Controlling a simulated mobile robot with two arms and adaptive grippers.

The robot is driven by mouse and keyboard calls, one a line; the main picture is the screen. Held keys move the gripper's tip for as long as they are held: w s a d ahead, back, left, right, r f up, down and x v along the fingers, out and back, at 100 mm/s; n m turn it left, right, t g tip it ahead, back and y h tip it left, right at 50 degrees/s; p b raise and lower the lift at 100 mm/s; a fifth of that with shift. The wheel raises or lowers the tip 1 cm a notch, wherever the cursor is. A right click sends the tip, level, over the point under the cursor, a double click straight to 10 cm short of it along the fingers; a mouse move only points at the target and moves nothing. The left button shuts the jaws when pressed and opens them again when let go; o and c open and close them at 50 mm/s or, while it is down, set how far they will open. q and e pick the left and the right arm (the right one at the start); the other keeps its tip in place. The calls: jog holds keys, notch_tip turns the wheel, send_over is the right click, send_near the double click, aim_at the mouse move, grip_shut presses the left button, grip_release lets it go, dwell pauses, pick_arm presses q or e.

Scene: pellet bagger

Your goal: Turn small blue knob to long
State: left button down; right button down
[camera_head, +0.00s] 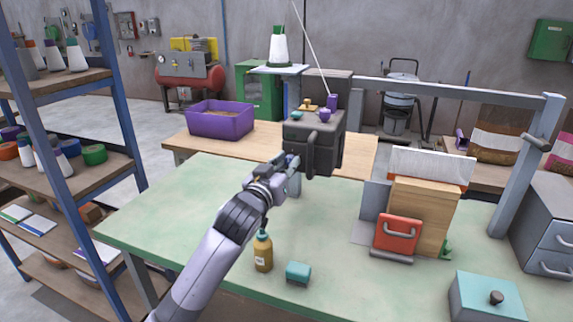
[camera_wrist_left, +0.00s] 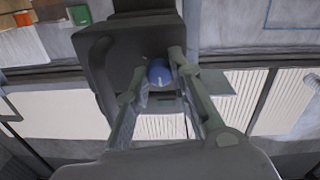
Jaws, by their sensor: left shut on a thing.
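The small blue knob (camera_wrist_left: 160,75) is on the face of the dark grey machine (camera_wrist_left: 128,60). It sits between the fingertips of my left gripper (camera_wrist_left: 158,78), which is shut on it. A pale mark shows on the knob's face, but no setting label can be read. In the head view my left gripper (camera_head: 290,165) is at the near side of the machine (camera_head: 325,150), and the knob is hidden there. My right gripper is not in view.
A brown bottle (camera_head: 263,252) and a teal block (camera_head: 298,272) stand on the green table (camera_head: 150,205) near my left arm. A wooden box with a red front (camera_head: 397,233) stands right. A purple bin (camera_head: 220,122) is behind. The table's left part is clear.

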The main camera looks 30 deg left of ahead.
pick_arm(q)
jog(key=m+p, duration=0.4)
jog(key=shift+r+m+p, duration=0.25)
jog(key=shift+m+p, duration=0.1)
jog(key=shift+m, duration=0.05)
jog(key=m+p, duration=0.4)
jog(key=m, duration=0.2)
jog(key=shift+p, duration=0.35)
jog(key=m+p, duration=0.2)
jog(key=m, duration=0.1)
jog(key=shift+m+y, duration=0.3)
jog(key=m+p, duration=0.2)
jog(key=m, duration=0.1)
jog(key=shift+m+g, duration=0.3)
jog(key=m+p, duration=0.2)
jog(key=m, duration=0.3)
jog(key=shift+f+y+p, duration=0.15)
jog(key=shift+y+p, duration=0.15)
jog(key=shift+p, duration=0.1)
